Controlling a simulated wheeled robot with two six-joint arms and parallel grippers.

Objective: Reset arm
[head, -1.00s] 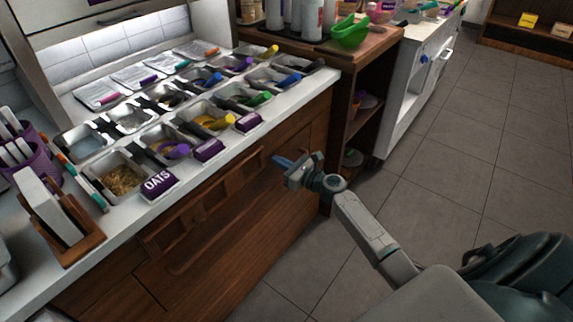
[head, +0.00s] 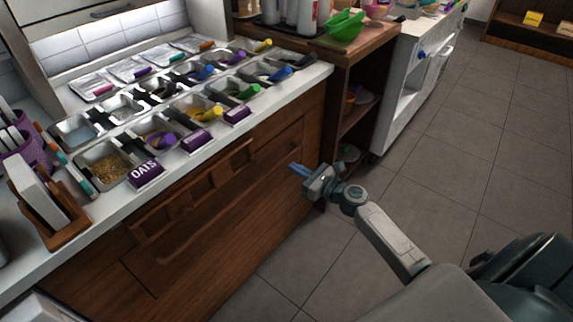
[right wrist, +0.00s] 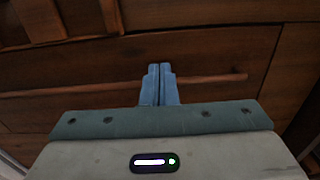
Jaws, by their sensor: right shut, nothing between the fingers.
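My right gripper (head: 298,169) is in front of the wooden counter's drawers, below the countertop edge. Its blue fingers are shut with nothing between them; they also show in the right wrist view (right wrist: 160,84), pointing at the dark wood drawer front (right wrist: 215,50). A long wooden handle bar (right wrist: 215,78) runs behind the fingertips in that view. Whether the fingertips touch the wood, I cannot tell. My left gripper is not in view.
The white countertop (head: 112,206) carries several metal topping trays with coloured spoons, an oats label (head: 145,172) and a wooden holder (head: 62,235). A shelf unit with a green bowl (head: 344,25) stands to the right. The tiled floor (head: 440,170) is clear.

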